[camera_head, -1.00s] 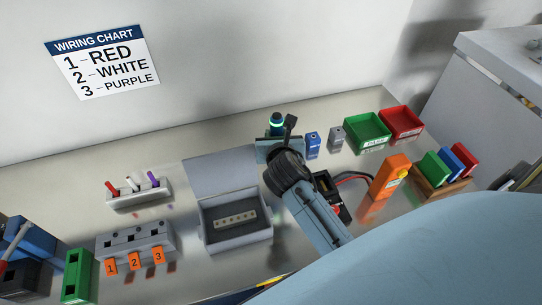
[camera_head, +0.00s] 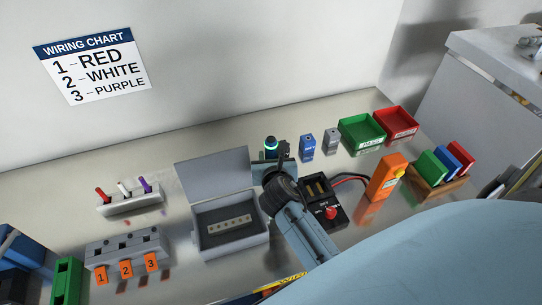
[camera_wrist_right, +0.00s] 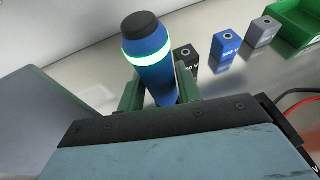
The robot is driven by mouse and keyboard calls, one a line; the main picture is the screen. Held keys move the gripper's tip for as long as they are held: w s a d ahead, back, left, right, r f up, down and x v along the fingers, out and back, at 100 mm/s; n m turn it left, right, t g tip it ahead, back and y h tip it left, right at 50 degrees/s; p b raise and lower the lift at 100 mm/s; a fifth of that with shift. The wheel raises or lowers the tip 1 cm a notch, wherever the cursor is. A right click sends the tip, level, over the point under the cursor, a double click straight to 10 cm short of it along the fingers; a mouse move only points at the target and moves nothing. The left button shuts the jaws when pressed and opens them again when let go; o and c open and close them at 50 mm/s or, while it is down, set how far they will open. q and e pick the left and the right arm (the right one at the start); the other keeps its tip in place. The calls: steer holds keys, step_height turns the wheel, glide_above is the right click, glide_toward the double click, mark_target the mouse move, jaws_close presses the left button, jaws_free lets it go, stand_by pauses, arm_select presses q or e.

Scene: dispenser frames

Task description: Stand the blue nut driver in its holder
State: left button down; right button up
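The blue nut driver (camera_head: 270,147) has a dark cap and a glowing green band. In the right wrist view its blue handle (camera_wrist_right: 149,50) stands roughly upright, with a slight lean, between the two green fingers of my right gripper (camera_wrist_right: 163,92). The fingers look closed against it; its lower end is hidden by the gripper body. In the head view my right gripper (camera_head: 273,165) is just right of the grey box's lid. I cannot make out which thing is the driver's holder. My left gripper is not in view.
An open grey box (camera_head: 262,243) stands left of my right arm. A black unit with a red knob (camera_head: 342,215) is close on the right. Blue (camera_head: 307,148) and grey (camera_head: 331,141) blocks, a green bin (camera_head: 361,137) and a red bin (camera_head: 398,124) stand farther right.

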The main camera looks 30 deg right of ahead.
steer(key=o, duration=0.3)
steer(key=shift+r, duration=0.15)
steer(key=shift+s+a+r, duration=0.1)
steer(key=shift+s+r, duration=0.05)
steer(key=shift+s, duration=0.05)
steer(key=v, duration=1.1)
steer(key=shift+s+p, duration=0.2)
steer(key=shift+p, duration=0.25)
steer(key=shift+a, duration=0.15)
